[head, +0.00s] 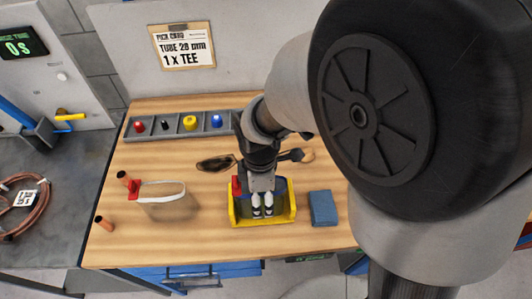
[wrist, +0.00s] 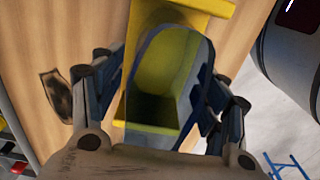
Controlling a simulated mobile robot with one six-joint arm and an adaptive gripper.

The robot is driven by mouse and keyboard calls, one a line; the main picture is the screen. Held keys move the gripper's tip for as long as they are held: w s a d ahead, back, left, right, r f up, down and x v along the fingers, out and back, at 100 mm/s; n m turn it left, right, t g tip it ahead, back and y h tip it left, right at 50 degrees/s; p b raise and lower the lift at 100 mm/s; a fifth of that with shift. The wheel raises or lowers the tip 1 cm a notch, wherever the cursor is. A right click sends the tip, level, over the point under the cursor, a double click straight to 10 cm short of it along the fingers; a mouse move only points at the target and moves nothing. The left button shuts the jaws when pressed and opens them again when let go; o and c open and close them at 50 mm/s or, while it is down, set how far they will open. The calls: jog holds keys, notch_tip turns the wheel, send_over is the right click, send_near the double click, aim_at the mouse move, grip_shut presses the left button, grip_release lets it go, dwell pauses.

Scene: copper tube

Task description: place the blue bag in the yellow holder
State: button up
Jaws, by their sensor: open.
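The yellow holder (head: 266,221) stands on the wooden table below my arm; it also shows in the wrist view (wrist: 205,8). A see-through blue bag (wrist: 205,72) with a darker rim is in the holder, with yellow showing through it. In the head view the bag (head: 283,197) is a dark bluish patch inside the holder, partly hidden by my gripper. My gripper (head: 262,206) points down over the holder. In the wrist view its fingers are apart, one on each side of the bag; I cannot tell whether they touch it.
A pale bag with a red clip (head: 163,203) stands to the left, near copper tube pieces (head: 104,222). A folded blue cloth (head: 322,208) lies right of the holder. A grey parts tray (head: 176,124) and dark glasses (head: 215,163) are behind. The table's front edge is close.

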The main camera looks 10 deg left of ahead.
notch_tip(320, 180, up, 11)
jog(key=p, duration=0.4)
jog(key=d+r+m+t, duration=0.1)
jog(key=d+r+m, duration=0.5)
jog(key=d+r, duration=0.1)
jog(key=s+d+r+m+t, duration=0.3)
jog(key=s+d+r+m, duration=0.2)
jog(key=s+d+m, duration=0.4)
jog(key=d+m, duration=0.4)
jog(key=m, duration=0.1)
jog(key=shift+s+d+r+m+t, duration=0.15)
jog(key=shift+d+r+m+t, duration=0.05)
jog(key=shift+d+m+t, duration=0.1)
jog(key=shift+c, duration=0.2)
